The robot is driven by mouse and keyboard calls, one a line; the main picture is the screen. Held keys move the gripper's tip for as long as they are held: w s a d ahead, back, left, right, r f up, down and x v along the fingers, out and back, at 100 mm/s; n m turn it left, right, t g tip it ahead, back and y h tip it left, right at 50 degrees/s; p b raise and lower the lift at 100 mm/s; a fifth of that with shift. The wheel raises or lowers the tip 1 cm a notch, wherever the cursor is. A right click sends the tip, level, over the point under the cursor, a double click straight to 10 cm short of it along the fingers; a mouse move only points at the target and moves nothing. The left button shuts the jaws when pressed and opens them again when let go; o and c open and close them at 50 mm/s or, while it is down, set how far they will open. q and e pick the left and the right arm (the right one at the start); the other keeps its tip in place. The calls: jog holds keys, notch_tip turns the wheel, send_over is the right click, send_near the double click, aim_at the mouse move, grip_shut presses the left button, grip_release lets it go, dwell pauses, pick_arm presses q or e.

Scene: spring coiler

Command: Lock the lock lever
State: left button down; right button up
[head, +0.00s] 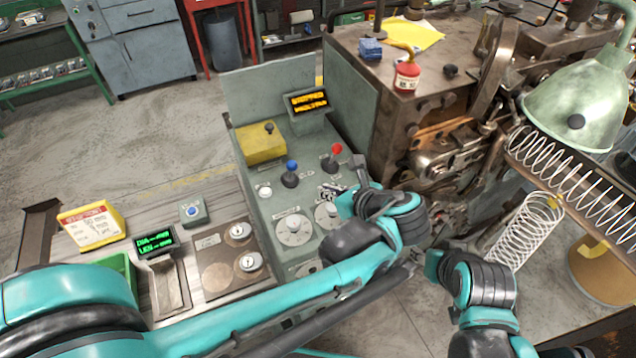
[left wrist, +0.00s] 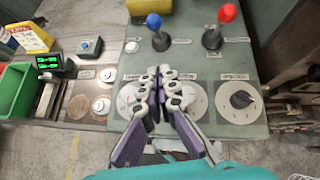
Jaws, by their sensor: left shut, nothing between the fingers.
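Two levers stand on the grey-green control panel (head: 268,200): one with a blue knob (head: 292,165) and one with a red knob (head: 337,149). Both also show at the top of the left wrist view, the blue knob (left wrist: 154,21) and the red knob (left wrist: 227,13). Their labels are too small to read, so I cannot tell which is the lock lever. My left gripper (head: 334,191) is shut and empty over the panel's dials, nearer me than both levers and apart from them; its fingers (left wrist: 162,80) partly hide a dial. My right gripper (head: 432,266) is right of the panel, its fingers unclear.
A white dial (head: 293,229), a white button (head: 264,191) and a yellow box (head: 262,143) are on the panel. A display (head: 309,101) stands behind the levers. The brown machine (head: 395,110) rises close on the right. A bench with a green tray (head: 117,268) is at left.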

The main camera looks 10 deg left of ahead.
pick_arm(q)
jog(key=b+x, duration=0.2)
jog(key=x, duration=0.7)
jog(key=shift+f, duration=0.15)
jog(key=w+a, duration=0.1)
jog(key=w+a+r, duration=0.1)
jog(key=shift+w+a+b, duration=0.3)
jog(key=shift+w+b, duration=0.05)
jog(key=shift+r, duration=0.1)
